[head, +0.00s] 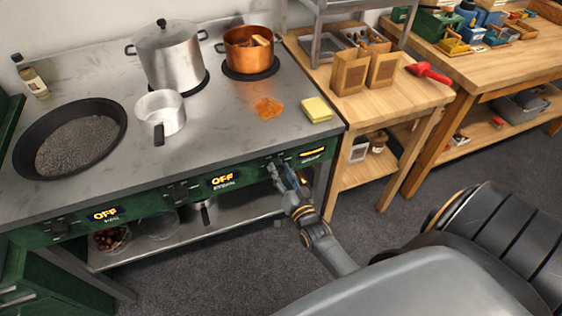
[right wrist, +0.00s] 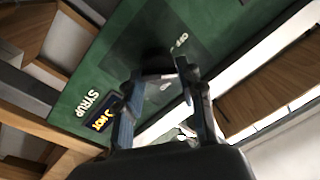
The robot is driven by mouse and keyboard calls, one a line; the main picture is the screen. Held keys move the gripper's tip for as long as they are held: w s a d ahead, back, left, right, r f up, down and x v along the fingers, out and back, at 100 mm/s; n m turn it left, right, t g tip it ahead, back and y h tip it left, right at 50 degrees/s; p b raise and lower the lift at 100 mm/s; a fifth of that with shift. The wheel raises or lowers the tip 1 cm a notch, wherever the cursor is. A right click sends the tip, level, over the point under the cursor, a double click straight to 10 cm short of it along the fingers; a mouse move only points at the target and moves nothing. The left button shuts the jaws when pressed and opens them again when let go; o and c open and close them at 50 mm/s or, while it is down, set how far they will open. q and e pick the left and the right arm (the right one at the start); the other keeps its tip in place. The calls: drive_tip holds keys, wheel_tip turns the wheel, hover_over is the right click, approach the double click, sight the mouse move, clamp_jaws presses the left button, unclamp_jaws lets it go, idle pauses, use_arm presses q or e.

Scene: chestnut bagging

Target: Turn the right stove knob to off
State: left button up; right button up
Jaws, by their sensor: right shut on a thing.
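The green stove front carries the right knob (right wrist: 157,68), dark and mostly covered by my fingers. My right gripper (head: 278,172) is at this knob, below the stove's right front edge. In the right wrist view the gripper (right wrist: 158,84) is shut on the knob, one finger on each side. A lit display (right wrist: 103,113) beside it reads HOT, next to the word SYRUP. A small OFF mark (right wrist: 181,41) is on the panel near the knob. The same display (head: 313,153) glows yellow in the head view, too small to read. My left gripper is out of view.
The middle display (head: 222,180) and left display (head: 104,214) read OFF. On the stovetop are a copper pot (head: 240,57), a steel pot (head: 168,62), a small saucepan (head: 159,112), a dark pan (head: 30,160), an orange spill (head: 267,108) and a yellow sponge (head: 317,109).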

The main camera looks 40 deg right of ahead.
drive_tip(key=n+p, duration=0.1)
drive_tip(key=n, duration=0.3)
drive_tip(key=shift+s+f+n, duration=0.1)
drive_tip(key=shift+f+n, duration=0.05)
drive_tip(key=shift+n, duration=0.15)
drive_tip(key=shift+a+n+g+p, duration=0.1)
drive_tip(key=shift+n+g+p, duration=0.3)
drive_tip(key=shift+n, duration=1.5)
drive_tip(key=o, duration=1.1)
drive_tip(key=shift+o, duration=0.2)
drive_tip(key=s+a, duration=0.1)
drive_tip(key=s, duration=1)
drive_tip(key=shift+s+a, duration=0.4)
